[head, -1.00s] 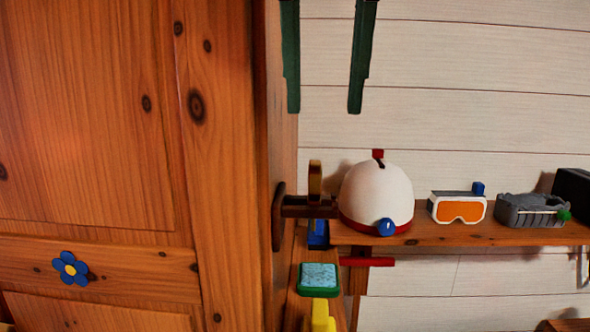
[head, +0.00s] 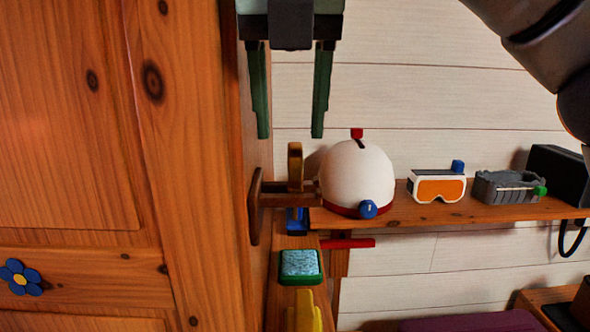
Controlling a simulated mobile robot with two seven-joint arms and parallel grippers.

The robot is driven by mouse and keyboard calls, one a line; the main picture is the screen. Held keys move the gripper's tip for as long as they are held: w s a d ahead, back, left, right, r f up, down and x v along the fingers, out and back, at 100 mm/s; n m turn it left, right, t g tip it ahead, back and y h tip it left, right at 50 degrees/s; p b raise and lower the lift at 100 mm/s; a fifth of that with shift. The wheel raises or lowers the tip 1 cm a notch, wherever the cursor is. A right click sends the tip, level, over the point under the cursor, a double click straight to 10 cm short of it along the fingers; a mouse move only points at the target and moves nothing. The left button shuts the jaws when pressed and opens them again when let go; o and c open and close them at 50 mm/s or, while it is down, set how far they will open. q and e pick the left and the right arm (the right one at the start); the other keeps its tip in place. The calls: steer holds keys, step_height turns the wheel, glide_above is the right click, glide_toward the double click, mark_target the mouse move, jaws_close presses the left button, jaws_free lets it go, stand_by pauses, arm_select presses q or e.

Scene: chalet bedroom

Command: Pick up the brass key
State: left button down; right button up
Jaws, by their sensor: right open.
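A brass-coloured upright piece (head: 295,166), which looks like the brass key, stands at a dark wooden peg (head: 277,200) that sticks out from the side of the wooden cabinet. Its lower part is hidden by the peg. My right gripper (head: 288,136) points downward with its two green fingers apart and nothing between them. The fingertips are just above the brass piece in the picture, with the piece below the gap; I see no contact. My left gripper is not in view.
A white helmet (head: 357,178) with a red rim is close right of the brass piece, on a wooden shelf (head: 420,213). Goggles (head: 437,187) and a grey spiked item (head: 505,187) are farther right. The cabinet (head: 75,120) fills the left. A blue-topped sponge (head: 300,263) lies below.

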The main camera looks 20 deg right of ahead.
mark_target(297, 145)
steer(key=x, duration=0.4)
steer(key=shift+s+d, duration=0.25)
steer(key=shift+d, duration=0.05)
steer(key=shift+w+f, duration=0.2)
steer(key=shift+f, duration=0.4)
jaws_close()
